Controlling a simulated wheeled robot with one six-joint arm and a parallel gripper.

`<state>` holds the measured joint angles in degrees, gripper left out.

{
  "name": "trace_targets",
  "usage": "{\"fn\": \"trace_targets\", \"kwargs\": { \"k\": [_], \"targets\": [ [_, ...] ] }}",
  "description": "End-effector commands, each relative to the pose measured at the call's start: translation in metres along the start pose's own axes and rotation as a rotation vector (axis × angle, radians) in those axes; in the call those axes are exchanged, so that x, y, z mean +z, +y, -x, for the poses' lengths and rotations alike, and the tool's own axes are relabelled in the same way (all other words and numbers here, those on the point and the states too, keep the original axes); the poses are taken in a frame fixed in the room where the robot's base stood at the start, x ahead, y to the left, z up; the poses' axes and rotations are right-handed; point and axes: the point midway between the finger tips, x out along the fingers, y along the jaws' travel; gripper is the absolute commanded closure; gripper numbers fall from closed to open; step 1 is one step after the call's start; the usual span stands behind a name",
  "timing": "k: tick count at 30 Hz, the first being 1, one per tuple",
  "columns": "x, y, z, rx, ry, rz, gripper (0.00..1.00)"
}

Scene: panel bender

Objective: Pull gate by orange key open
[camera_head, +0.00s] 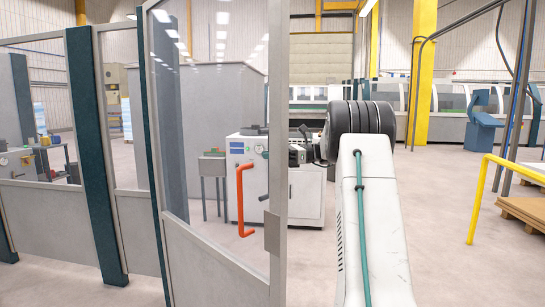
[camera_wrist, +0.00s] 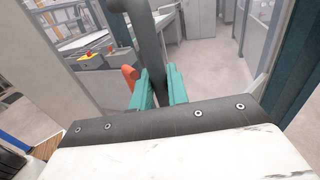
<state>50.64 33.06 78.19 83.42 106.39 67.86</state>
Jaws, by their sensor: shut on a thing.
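The gate (camera_head: 277,120) is a tall glass panel in a grey frame, at an angle to the fence in the head view. An orange angular bar (camera_head: 242,200), likely the orange key, shows at its free edge, with a small dark stub beside it. In the wrist view, my gripper (camera_wrist: 159,88) has its two teal fingers closed around a dark grey upright bar (camera_wrist: 147,45). A rounded orange piece (camera_wrist: 130,76) sits just left of the left finger. In the head view my white arm reaches up in front, and the fingers cannot be made out.
Fence panels with teal posts (camera_head: 95,160) stand to the left. A white machine cabinet (camera_head: 308,195) stands behind the gate. A yellow railing (camera_head: 480,200) and a wooden pallet (camera_head: 525,212) are on the right. Open floor (camera_head: 435,190) lies between my arm and the railing.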

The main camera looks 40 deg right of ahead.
Motion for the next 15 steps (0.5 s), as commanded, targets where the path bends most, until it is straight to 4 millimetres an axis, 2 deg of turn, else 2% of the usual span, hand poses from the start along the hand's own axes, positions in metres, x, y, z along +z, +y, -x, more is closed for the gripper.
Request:
{"fn": "trace_targets", "kwargs": {
  "k": [5, 6, 7, 15],
  "targets": [
    [0.0023, -0.0009, -0.0021, -0.002, -0.001, 0.005, 1.00],
    [0.0024, -0.0009, -0.0021, -0.002, -0.001, 0.005, 0.73],
    [0.0023, -0.0009, -0.0019, -0.002, -0.001, 0.005, 0.65],
    [0.0013, -0.0008, 0.0035, -0.006, -0.001, 0.002, 0.65]
  ]
}}
